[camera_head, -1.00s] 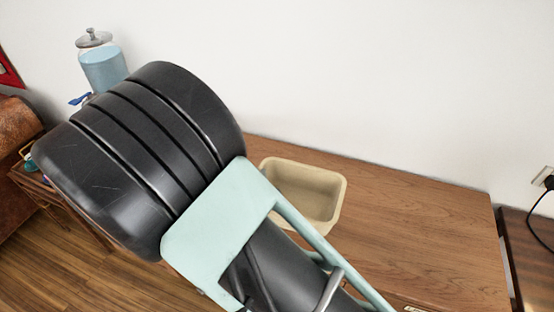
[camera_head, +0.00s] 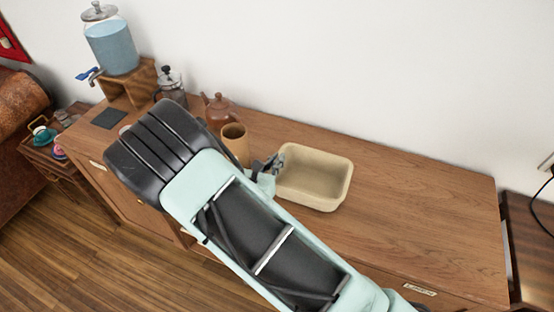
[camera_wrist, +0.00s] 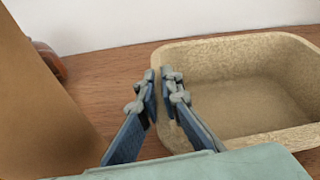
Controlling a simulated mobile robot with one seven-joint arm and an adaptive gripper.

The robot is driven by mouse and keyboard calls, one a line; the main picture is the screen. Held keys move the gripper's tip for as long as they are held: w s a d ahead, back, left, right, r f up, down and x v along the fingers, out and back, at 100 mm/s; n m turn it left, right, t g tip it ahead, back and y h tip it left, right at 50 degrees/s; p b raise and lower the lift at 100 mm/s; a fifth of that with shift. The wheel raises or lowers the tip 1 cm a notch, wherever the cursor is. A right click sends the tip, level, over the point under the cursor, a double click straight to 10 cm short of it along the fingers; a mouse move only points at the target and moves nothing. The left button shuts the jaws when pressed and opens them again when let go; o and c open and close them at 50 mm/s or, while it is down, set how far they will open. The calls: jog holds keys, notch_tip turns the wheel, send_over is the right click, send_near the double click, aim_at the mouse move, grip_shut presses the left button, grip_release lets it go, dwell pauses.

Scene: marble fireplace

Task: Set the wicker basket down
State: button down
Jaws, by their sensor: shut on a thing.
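The wicker basket (camera_head: 341,190) is a tan, open, empty box with rounded corners. It is upright at the cabinet top (camera_head: 420,215); whether its base touches the wood is hard to tell. My gripper (camera_head: 273,163) is at the basket's left end. In the wrist view, the basket (camera_wrist: 235,130) fills the right side, and my gripper (camera_wrist: 160,85) has its blue-grey fingers close together at the left rim, shut on it. The basket's underside is hidden.
A tan cup (camera_head: 236,146) stands just left of my gripper. Behind it are a brown teapot (camera_head: 218,108) and a French press (camera_head: 171,88). A blue drink dispenser (camera_head: 112,48) stands far left. The cabinet top right of the basket is clear.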

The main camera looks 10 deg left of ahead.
jog(key=shift+f, duration=0.2)
jog(key=c, duration=2.1)
grip_release()
jog(key=shift+r, duration=0.1)
jog(key=shift+r, duration=0.1)
jog(key=shift+s+r, duration=0.1)
jog(key=shift+s, duration=0.05)
jog(key=b+v, duration=0.2)
jog(key=v, duration=0.9)
jog(key=shift+s+r, duration=0.1)
jog(key=shift+s, duration=0.25)
